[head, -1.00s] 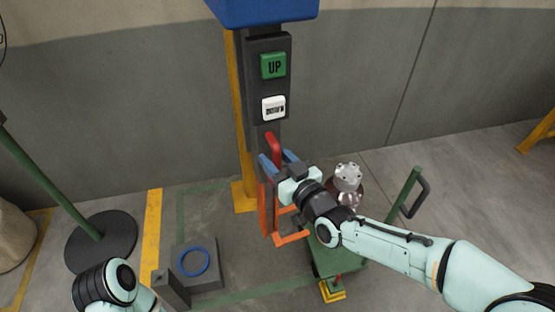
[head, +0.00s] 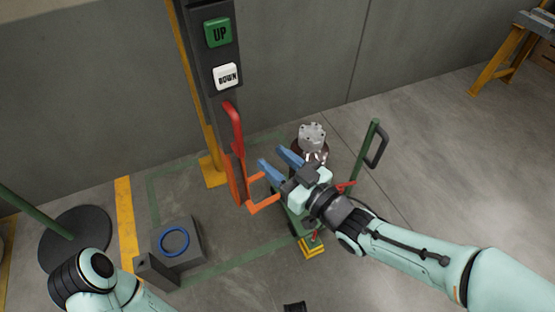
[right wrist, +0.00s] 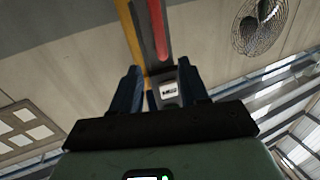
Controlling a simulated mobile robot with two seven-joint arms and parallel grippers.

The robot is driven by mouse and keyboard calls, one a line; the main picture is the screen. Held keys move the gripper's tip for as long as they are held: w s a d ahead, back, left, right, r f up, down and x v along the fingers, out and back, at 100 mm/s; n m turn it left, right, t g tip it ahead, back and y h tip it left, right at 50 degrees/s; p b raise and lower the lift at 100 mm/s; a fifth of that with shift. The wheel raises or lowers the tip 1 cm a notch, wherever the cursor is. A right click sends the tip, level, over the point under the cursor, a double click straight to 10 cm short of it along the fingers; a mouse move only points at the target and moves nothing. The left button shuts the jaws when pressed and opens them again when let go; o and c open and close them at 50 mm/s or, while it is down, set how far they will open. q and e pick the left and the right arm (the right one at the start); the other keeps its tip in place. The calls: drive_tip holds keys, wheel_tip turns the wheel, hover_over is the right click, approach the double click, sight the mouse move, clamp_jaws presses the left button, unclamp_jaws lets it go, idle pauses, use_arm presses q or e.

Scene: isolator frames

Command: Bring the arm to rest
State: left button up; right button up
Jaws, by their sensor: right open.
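My right gripper (head: 276,161) is open and empty, with its two blue fingers spread in front of the green cart. It stands to the right of the red lever (head: 234,130) on the dark control post (head: 198,98), apart from it. In the right wrist view the dark fingers (right wrist: 165,88) are apart with nothing between them; the post with its white button shows beyond. My left arm (head: 92,280) shows at the lower left, but its gripper is out of view.
A green cart handle (head: 367,150) and a metal part (head: 312,136) are near my right gripper. A grey block with a blue ring (head: 174,242) sits left.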

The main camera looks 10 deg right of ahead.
idle(0.4)
drive_tip(key=s+d+f+m+g+h, duration=0.1)
drive_tip(key=d+f+m+g+h, duration=0.2)
drive_tip(key=f, duration=1.2)
drive_tip(key=s+d+f+m+g+h, duration=0.15)
drive_tip(key=f+m+g, duration=0.25)
drive_tip(key=f, duration=1.2)
drive_tip(key=s+f+m+g, duration=0.3)
drive_tip(key=s+f+g, duration=0.6)
drive_tip(key=s+f, duration=1.25)
use_arm(q)
wheel_tip(320, 180, up, 12)
drive_tip(key=p, duration=1.2)
drive_tip(key=shift+w+g+p, duration=0.3)
drive_tip(key=shift+w+p, duration=0.1)
use_arm(e)
wheel_tip(320, 180, up, 14)
drive_tip(key=h, duration=0.1)
drive_tip(key=shift+a, duration=0.4)
